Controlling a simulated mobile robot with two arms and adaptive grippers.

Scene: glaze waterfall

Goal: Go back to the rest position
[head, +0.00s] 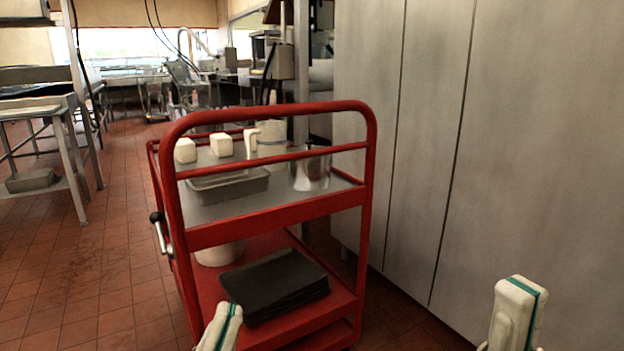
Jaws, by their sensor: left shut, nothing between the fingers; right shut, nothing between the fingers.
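My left gripper (221,324) shows at the bottom edge, left of centre. Its pale fingers with a teal strip between them are shut and empty. It appears in front of the lower part of the red cart (276,207). My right gripper (516,309) is at the bottom right, also shut and empty, with pale fingers pointing up. It appears in front of the grey cabinet panels (520,160), apart from the cart in the picture. The rest of both arms is out of view.
Tiled floor (85,260) is open at left, beside a metal table (62,112).

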